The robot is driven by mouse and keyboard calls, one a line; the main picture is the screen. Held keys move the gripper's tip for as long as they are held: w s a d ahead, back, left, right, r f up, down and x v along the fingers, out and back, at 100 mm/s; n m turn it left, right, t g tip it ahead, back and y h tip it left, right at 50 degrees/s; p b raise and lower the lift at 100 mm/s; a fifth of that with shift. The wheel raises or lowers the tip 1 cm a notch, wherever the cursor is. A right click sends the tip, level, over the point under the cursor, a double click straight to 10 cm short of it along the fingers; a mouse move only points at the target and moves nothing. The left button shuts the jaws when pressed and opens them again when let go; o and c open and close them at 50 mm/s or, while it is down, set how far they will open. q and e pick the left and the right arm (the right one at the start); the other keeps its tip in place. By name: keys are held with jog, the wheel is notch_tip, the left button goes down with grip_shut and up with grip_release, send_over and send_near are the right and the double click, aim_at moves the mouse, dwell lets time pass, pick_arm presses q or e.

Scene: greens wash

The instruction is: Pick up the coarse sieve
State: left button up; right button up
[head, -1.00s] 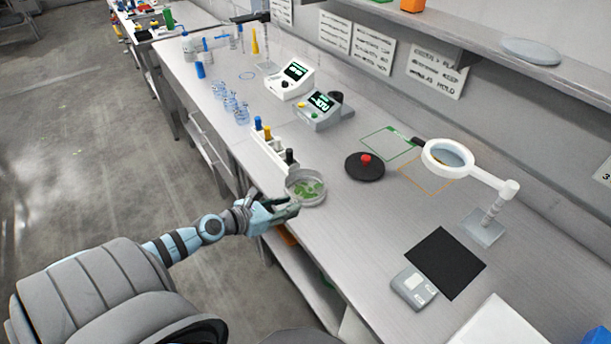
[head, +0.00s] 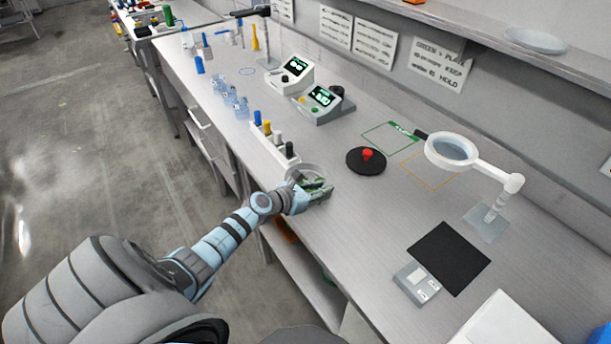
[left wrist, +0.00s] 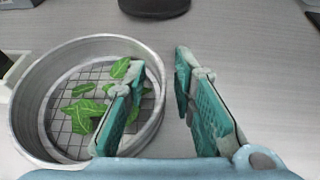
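The coarse sieve (left wrist: 50,62) is a round grey metal ring with a wide mesh and several green leaves (left wrist: 84,114) in it. In the head view the sieve (head: 300,169) stands near the front edge of the bench, partly hidden by my gripper. My left gripper (left wrist: 160,105) is open. One finger is over the inside of the sieve and the other is outside, with the right wall of the sieve between them. I cannot tell whether either finger touches the wall. My right gripper is in neither view.
A rack with coloured-capped bottles (head: 271,141) stands just behind the sieve. A black disc with a red knob (head: 366,161) lies to the right. A ring magnifier (head: 478,165), a black mat (head: 448,258) and a small scale (head: 415,284) are further right. The bench between is clear.

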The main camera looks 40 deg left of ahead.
pick_arm(q)
jog(key=shift+s, duration=0.1)
grip_shut()
jog(key=shift+r, duration=0.1)
